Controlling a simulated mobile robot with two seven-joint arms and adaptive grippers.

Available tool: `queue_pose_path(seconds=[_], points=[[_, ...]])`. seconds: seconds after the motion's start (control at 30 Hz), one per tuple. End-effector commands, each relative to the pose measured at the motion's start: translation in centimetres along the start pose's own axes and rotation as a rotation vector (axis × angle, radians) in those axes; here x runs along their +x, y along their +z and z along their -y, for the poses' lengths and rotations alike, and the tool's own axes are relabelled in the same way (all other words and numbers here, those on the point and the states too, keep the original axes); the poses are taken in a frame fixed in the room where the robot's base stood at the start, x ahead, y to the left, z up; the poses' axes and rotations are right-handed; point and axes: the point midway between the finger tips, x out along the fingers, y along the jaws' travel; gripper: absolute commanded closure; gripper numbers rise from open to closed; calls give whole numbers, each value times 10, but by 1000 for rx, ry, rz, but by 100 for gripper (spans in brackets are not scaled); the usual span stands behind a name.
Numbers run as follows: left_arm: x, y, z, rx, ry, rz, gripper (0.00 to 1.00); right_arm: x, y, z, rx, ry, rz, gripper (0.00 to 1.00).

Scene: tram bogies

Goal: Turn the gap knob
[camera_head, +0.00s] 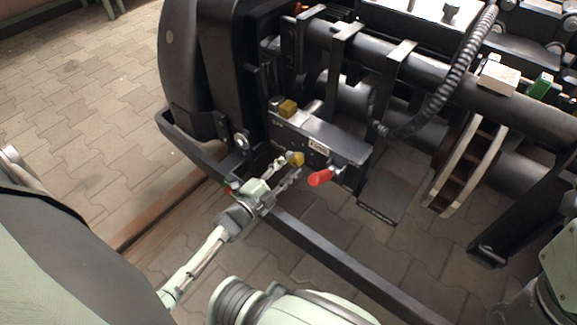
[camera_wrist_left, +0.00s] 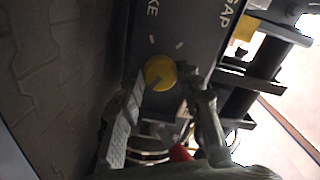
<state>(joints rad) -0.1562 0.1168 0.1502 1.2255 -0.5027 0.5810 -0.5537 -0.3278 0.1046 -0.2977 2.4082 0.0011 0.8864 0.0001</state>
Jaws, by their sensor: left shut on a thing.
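A round yellow knob (camera_head: 297,159) sits on the front face of a dark grey control box (camera_head: 340,145) on the bogie. In the left wrist view the same knob (camera_wrist_left: 160,73) has a dark slot and pale tick marks near it. My left gripper (camera_head: 288,167) reaches it from the front left, its two fingers on either side of the knob and shut on it. Partial lettering, "KE" and "GAP" (camera_wrist_left: 225,15), shows on the box in the wrist view. The fingertips partly hide the knob's edges. My right gripper is not in view.
A red-ended lever (camera_head: 320,177) sticks out just right of the knob. A second yellow part (camera_head: 288,107) sits at the box's top left. A dark frame bar (camera_head: 340,262) runs below. Paved floor (camera_head: 90,80) lies clear at the left.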

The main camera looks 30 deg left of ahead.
Motion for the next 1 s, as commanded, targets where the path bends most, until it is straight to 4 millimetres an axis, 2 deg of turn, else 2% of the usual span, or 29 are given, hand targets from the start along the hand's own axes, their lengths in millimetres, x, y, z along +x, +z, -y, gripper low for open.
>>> queue_pose_path(seconds=[0.23,0.27,0.4,0.77,0.87,1.0], points=[[0,0,0,3,1,0,93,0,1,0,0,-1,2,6],[0,0,0,3,1,0,61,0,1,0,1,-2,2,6],[0,0,0,2,1,0,44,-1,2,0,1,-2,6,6],[-5,1,-1,1,2,1,44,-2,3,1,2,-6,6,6],[-17,1,-1,1,3,2,44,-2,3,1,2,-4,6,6],[-46,1,-2,0,4,2,44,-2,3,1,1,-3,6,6]])
